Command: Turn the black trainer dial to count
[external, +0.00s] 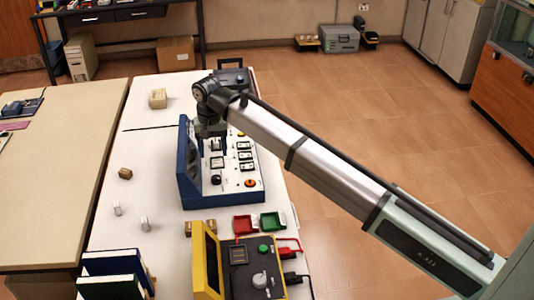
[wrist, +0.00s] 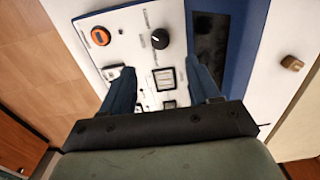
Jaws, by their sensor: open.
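The trainer (external: 222,196) is a blue case with a white sloped panel, standing on the white table. Its black dial (external: 216,180) sits low on the panel's left side; in the wrist view the dial (wrist: 160,38) is round with a pale pointer mark. My gripper (external: 214,142) is over the upper part of the panel, up the panel from the dial. In the wrist view my gripper (wrist: 160,66) has its two blue fingers apart with nothing between them. The dial lies just beyond the fingertips, not gripped. The setting labels are too small to read.
An orange knob (wrist: 101,36) and square meters (wrist: 164,78) share the panel. The trainer's raised blue lid (external: 188,158) stands along its left. Red (external: 244,225) and green (external: 272,221) trays and a yellow-cased unit (external: 206,262) lie in front. Small blocks stand left on the table.

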